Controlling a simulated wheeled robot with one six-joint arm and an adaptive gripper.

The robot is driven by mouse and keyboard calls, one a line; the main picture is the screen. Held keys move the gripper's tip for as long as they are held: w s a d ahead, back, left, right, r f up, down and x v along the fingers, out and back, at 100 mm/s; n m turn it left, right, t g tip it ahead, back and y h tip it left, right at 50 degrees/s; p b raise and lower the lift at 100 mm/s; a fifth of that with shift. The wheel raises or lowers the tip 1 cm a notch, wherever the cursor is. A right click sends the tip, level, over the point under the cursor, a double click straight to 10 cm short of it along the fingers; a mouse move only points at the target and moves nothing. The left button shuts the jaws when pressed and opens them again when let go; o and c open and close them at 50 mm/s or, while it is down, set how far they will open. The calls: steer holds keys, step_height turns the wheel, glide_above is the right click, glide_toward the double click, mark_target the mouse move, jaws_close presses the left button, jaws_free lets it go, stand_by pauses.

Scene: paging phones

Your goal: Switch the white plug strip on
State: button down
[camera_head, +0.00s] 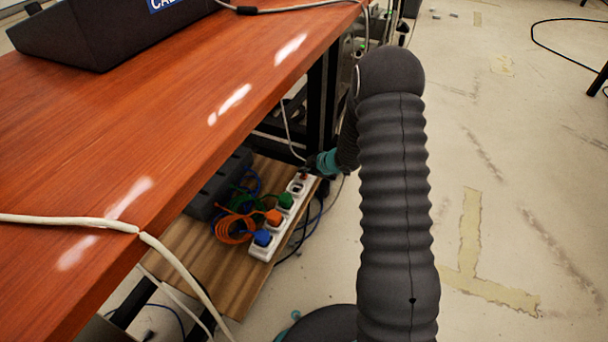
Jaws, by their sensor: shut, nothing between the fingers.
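The white plug strip (291,203) lies on a low wooden shelf (232,273) under the edge of the table. Blue (263,238), orange (273,217) and green (286,200) plugs sit in it, and a socket toward its far end is empty. A small reddish spot, perhaps the switch (304,176), shows at the far end, partly hidden by my gripper. My gripper (309,170) is shut and empty, right at that far end of the strip. I cannot tell whether it touches the strip.
The reddish wooden tabletop (150,130) overhangs the shelf on the left, with a black device (105,35) and a white cable (165,250) on it. Coiled orange and green cables lie beside the strip. Dark table legs stand behind it. The floor on the right is mostly clear.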

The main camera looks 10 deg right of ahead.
mark_target(305, 176)
steer(key=shift+f, duration=0.1)
steer(key=shift+f, duration=0.35)
steer(key=shift+f+b, duration=0.2)
steer(key=shift+b, duration=0.15)
stand_by(0.6)
steer(key=shift+r, duration=0.1)
steer(key=shift+r+p, duration=0.55)
steer(key=shift+p, duration=0.1)
step_height(305, 176, up, 6)
steer(key=p, duration=0.5)
steer(key=shift+r, duration=0.1)
stand_by(0.5)
